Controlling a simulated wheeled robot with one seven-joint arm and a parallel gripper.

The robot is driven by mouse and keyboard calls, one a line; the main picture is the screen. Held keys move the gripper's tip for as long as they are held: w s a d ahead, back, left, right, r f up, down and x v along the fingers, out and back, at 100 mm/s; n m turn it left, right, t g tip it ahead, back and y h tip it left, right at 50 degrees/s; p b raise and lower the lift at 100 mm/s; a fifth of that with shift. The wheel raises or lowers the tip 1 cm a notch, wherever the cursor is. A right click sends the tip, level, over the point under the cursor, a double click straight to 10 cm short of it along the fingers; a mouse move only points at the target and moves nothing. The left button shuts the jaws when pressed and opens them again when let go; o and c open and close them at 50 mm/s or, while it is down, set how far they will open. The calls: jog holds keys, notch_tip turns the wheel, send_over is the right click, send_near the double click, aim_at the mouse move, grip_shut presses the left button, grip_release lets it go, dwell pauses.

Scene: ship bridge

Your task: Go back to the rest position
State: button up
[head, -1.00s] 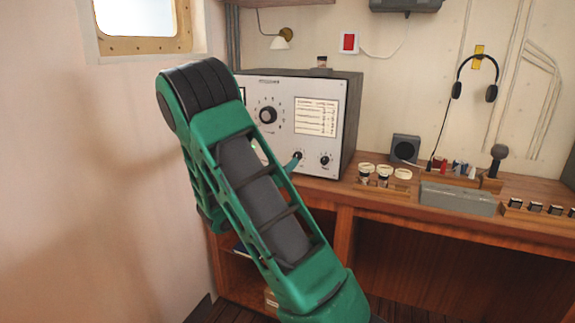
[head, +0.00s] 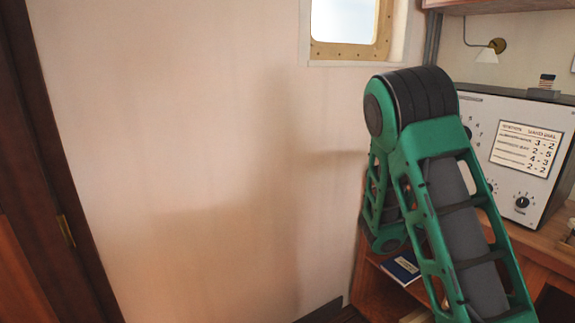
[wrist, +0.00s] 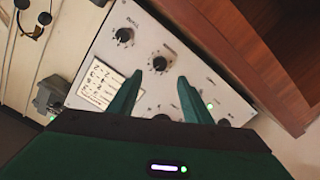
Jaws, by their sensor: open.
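My gripper (wrist: 172,72) shows in the wrist view with its two green fingers apart and nothing between them. The fingers are in front of the radio set's pale front panel (wrist: 150,99); I cannot tell the exact gap to it. In the head view the radio set (head: 530,190) is at the right edge, partly hidden behind my green arm. My gripper does not show in the head view.
The wooden desk (head: 548,238) runs under the radio set, with a blue book (head: 402,267) on the shelf below. A pale wall (head: 190,150) with a window (head: 343,22) fills the middle. A dark wooden door frame (head: 50,150) stands at the left. The headset (wrist: 36,20) shows in the wrist view.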

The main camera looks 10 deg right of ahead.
jog(key=s+f+m+g+y, duration=0.2)
jog(key=s+f+g+y, duration=0.15)
jog(key=s, duration=0.55)
jog(key=s+f+m+g+y, duration=0.2)
jog(key=s+f+g+y, duration=0.15)
jog(key=s, duration=0.55)
jog(key=s+a+r+n+y, duration=0.1)
jog(key=s+a+y, duration=0.4)
jog(key=a, duration=0.5)
jog(key=s+a+r+n+y, duration=0.1)
jog(key=s+a+n+y, duration=0.3)
jog(key=s+a, duration=0.5)
jog(key=shift+s+a+r+y, duration=0.25)
jog(key=shift+s+a+y, duration=0.15)
jog(key=shift+a, duration=0.45)
